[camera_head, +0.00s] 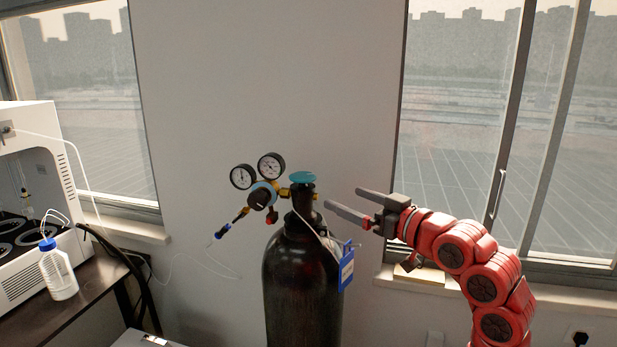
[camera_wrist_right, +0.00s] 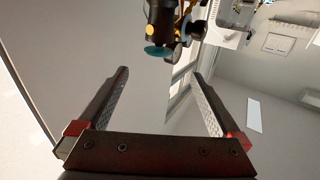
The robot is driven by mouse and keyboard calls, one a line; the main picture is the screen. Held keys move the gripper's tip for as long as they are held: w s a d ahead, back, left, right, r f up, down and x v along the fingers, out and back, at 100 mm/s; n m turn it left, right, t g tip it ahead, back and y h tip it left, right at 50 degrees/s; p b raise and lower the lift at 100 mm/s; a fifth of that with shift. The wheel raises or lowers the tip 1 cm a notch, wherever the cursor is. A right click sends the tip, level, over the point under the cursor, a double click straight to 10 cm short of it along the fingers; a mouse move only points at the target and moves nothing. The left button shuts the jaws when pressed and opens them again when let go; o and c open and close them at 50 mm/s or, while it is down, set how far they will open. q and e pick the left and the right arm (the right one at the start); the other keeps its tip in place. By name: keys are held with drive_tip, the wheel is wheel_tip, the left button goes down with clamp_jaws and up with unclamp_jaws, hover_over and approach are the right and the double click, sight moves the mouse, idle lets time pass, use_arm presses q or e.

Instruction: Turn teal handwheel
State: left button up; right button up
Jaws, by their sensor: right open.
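The teal handwheel (camera_head: 302,177) sits on top of the valve of a black gas cylinder (camera_head: 302,275), in the middle of the head view. In the right wrist view the teal handwheel (camera_wrist_right: 158,51) shows at the top, beyond the fingertips and between them. My right gripper (camera_head: 342,201) is open and empty, to the right of the handwheel and a little lower in the picture, apart from it. It also shows open in the right wrist view (camera_wrist_right: 160,75). My left gripper is not in view.
A regulator with two gauges (camera_head: 256,170) sticks out left of the valve. A blue tag (camera_head: 346,267) hangs on the cylinder's right side. A white machine (camera_head: 35,190) and a blue-capped bottle (camera_head: 57,270) stand on the dark table at left. A window lies behind my right arm.

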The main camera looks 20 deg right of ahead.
sight(303, 178)
drive_tip(key=p+x, duration=0.3)
drive_tip(key=x, duration=0.9)
drive_tip(key=shift+d+r+p, duration=0.1)
drive_tip(key=shift+p, duration=0.3)
drive_tip(key=shift+w, duration=0.45)
drive_tip(key=shift+c, duration=0.2)
drive_tip(key=c, duration=1.2)
